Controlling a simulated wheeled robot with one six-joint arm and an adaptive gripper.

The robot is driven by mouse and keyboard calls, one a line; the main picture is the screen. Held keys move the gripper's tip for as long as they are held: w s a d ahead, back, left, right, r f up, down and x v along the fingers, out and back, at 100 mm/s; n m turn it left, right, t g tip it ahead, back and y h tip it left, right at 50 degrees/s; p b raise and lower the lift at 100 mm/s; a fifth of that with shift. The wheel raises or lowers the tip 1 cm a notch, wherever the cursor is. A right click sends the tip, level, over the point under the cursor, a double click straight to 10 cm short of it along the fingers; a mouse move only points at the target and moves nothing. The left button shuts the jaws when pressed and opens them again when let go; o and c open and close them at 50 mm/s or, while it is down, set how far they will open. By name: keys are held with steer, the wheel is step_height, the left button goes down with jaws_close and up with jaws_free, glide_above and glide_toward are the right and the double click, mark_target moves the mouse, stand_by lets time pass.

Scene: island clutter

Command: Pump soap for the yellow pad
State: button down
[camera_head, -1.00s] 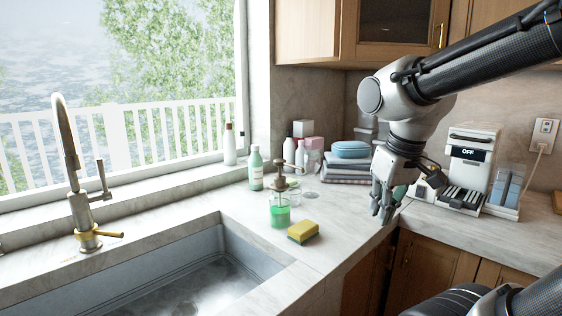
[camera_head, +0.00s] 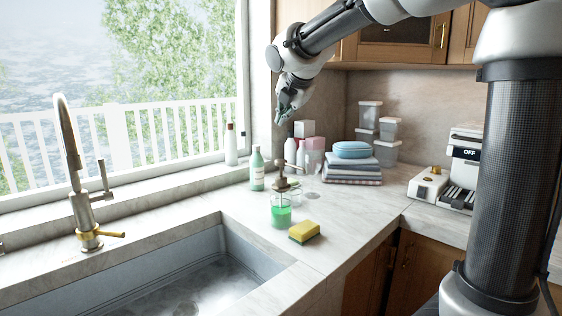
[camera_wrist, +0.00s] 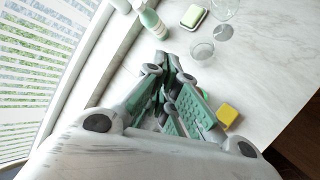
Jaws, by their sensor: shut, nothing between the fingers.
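The soap dispenser (camera_head: 281,213) is a clear jar of green liquid with a brown pump head (camera_head: 281,182). It stands upright on the counter by the sink. The yellow pad (camera_head: 304,231), with a green underside, lies just right of it and also shows in the wrist view (camera_wrist: 227,114). My gripper (camera_head: 283,117) is shut and empty, points down, and is high above the counter, above the dispenser in the picture. In the wrist view my gripper (camera_wrist: 167,62) hides most or all of the dispenser.
A green bottle (camera_head: 257,170) stands behind the dispenser, with more bottles and pink boxes near the window. Folded towels (camera_head: 352,172) carry a blue item. Clear containers (camera_head: 386,130) and a coffee machine (camera_head: 460,170) are at right. The sink (camera_head: 190,262) and faucet (camera_head: 80,195) are at left.

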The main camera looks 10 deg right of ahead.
mark_target(284, 160)
steer(key=shift+n, duration=0.8)
steer(key=shift+f, duration=4.4)
steer(key=shift+f, duration=0.4)
steer(key=shift+f, duration=1)
steer(key=shift+r, duration=1.45)
steer(key=shift+r, duration=0.1)
